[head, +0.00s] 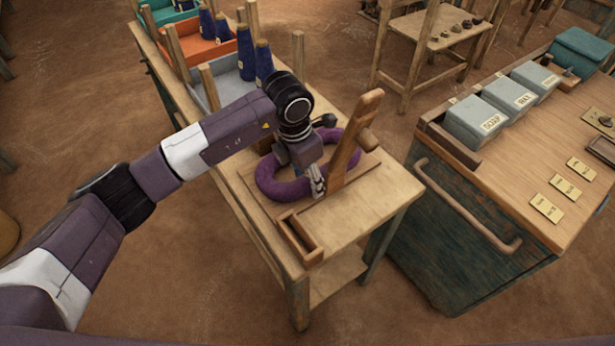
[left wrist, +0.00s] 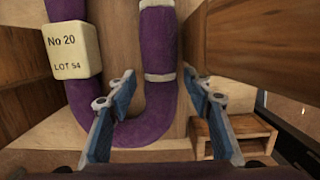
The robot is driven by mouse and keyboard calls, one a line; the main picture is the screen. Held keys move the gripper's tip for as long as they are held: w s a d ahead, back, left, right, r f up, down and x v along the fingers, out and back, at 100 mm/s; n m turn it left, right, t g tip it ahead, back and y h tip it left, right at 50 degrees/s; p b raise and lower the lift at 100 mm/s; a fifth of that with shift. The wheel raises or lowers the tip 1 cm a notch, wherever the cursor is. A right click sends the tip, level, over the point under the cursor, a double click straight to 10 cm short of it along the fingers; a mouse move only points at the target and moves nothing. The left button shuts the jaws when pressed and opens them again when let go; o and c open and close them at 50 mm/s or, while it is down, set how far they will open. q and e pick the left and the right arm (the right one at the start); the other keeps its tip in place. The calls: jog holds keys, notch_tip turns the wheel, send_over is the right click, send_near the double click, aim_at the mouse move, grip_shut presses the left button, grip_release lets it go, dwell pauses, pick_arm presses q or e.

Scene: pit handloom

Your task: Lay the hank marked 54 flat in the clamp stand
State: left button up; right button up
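The purple hank (head: 283,189) lies in a ring on the board of the wooden clamp stand (head: 345,150), beside its upright jaw. In the left wrist view the hank (left wrist: 160,105) has pale ties and a cream tag (left wrist: 71,49) reading "No 20 LOT 54". My left gripper (head: 318,188) is low over the hank, close to the jaw. In the left wrist view the left gripper (left wrist: 160,78) is open, its fingertips on either side of one strand, with small gaps. My arm hides part of the ring. My right gripper is not in view.
A small open wooden box (head: 300,238) is at the table's front. Trays with dark blue cones (head: 245,52) stand at the back left. A cabinet (head: 480,215) with grey labelled boxes (head: 480,115) and brass plates stands to the right, across a narrow gap.

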pick_arm(q)
jog(key=shift+o, duration=0.5)
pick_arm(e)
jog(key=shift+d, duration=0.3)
pick_arm(q)
notch_tip(320, 180, up, 12)
jog(key=s+a, duration=0.1)
jog(key=shift+a, duration=0.25)
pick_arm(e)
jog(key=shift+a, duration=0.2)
pick_arm(q)
jog(key=shift+s+f, duration=0.1)
